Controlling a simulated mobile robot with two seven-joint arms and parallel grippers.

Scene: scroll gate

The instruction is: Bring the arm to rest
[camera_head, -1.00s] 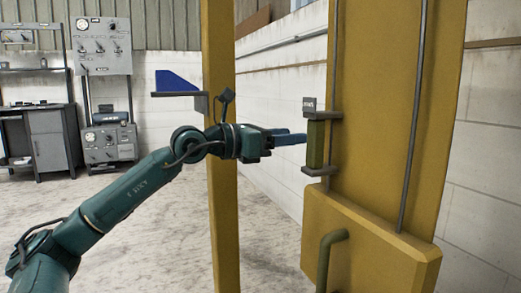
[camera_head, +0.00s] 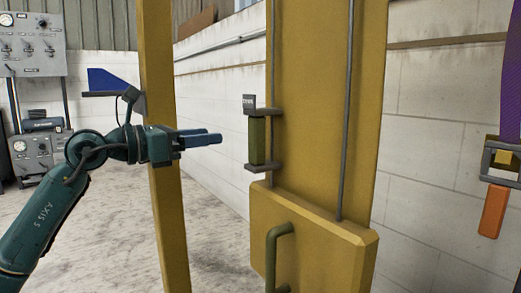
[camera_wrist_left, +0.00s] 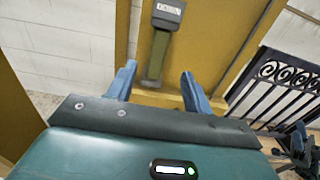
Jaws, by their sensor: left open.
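My left arm (camera_head: 45,215) comes in from the left, teal and bent at its joints. Its gripper (camera_head: 219,138) points right, with blue fingers. An upright olive bar (camera_head: 257,140) sits between two grey brackets on the yellow panel, with a gap between it and the fingertips. In the left wrist view, the open fingers (camera_wrist_left: 158,70) stand apart with nothing gripped, and the olive bar (camera_wrist_left: 157,56) shows beyond them under a dark labelled bracket (camera_wrist_left: 168,13). My right gripper is not in the head view.
A yellow post (camera_head: 155,60) stands right behind the left wrist. The yellow panel (camera_head: 325,100) carries a lower box with an olive handle (camera_head: 278,255). An orange piece (camera_head: 493,210) hangs at the far right. Grey equipment (camera_head: 32,45) stands back left.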

